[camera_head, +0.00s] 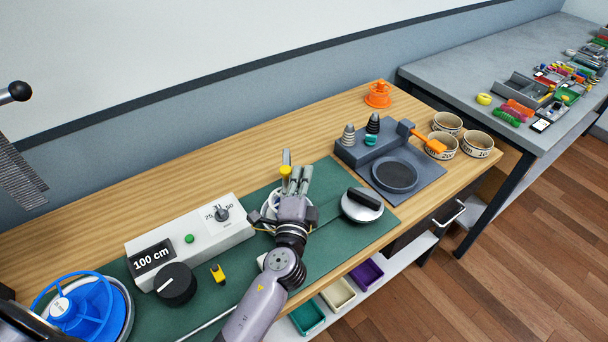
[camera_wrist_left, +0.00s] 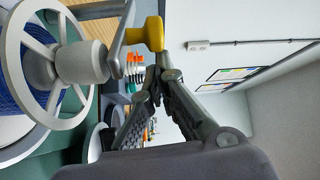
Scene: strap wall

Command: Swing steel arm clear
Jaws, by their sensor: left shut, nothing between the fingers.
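A steel arm with a yellow knob (camera_head: 285,157) stands beside my left gripper in the head view. In the left wrist view the thin steel arm (camera_wrist_left: 118,48) passes close to the pale spoked wheel (camera_wrist_left: 70,62), and its yellow knob (camera_wrist_left: 146,35) lies just above my fingertips. My left gripper (camera_head: 301,172) is shut and empty, reaching over the green mat (camera_head: 330,178). It also shows in the left wrist view (camera_wrist_left: 160,75). Whether the fingers touch the knob or arm I cannot tell. The gripper partly hides the wheel in the head view. My right gripper is out of view.
The grey box (camera_head: 190,240) with a 100 cm display stands left of my gripper. A round steel weight-like disc (camera_head: 362,207) lies to its right. A blue reel (camera_head: 85,308) is at the lower left. A dark scale-like unit (camera_head: 395,172) and bowls (camera_head: 478,144) stand farther right.

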